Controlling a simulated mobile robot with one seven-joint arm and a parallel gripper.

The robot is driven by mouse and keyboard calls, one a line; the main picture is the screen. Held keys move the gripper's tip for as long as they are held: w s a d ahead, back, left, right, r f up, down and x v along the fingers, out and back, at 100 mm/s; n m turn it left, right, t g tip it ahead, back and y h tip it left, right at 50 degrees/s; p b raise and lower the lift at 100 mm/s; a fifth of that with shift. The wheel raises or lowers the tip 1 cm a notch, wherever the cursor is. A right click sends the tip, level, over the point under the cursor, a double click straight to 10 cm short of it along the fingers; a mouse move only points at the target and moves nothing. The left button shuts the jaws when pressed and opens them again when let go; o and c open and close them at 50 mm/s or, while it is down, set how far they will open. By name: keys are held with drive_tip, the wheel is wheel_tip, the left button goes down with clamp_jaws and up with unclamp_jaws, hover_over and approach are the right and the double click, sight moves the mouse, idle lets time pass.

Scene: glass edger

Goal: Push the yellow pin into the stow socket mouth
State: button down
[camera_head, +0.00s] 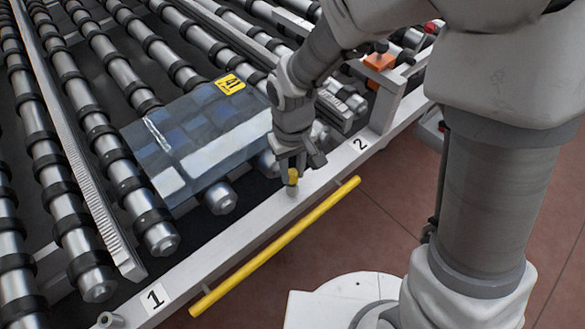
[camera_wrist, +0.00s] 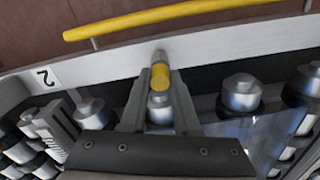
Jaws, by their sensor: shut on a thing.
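The yellow pin (camera_head: 292,176) is between the fingers of my gripper (camera_head: 291,166), above the pale front rail near the label 2. In the wrist view the round yellow end of the pin (camera_wrist: 160,78) shows between the fingertips of my gripper (camera_wrist: 160,84), which are closed on it. A short grey cylindrical piece (camera_wrist: 158,58) lies just beyond the yellow part, against the rail. I cannot tell whether it is the pin's own tip or the stow socket, nor whether the pin has entered a mouth.
A glass sheet (camera_head: 200,140) with a yellow tag (camera_head: 230,84) lies on the rollers left of my gripper. A yellow bar (camera_head: 275,247) runs along the rail's outer side. A small grey tube (camera_head: 110,319) stands by label 1 (camera_head: 155,298). An orange block (camera_head: 379,62) is behind.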

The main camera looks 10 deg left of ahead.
drive_tip(key=shift+f, duration=0.4)
drive_tip(key=c, duration=0.6)
unclamp_jaws()
drive_tip(key=shift+o, duration=0.2)
drive_tip(key=shift+r, duration=0.1)
wheel_tip(320, 180, up, 17)
drive_tip(key=p, duration=0.1)
drive_tip(key=shift+r, duration=0.2)
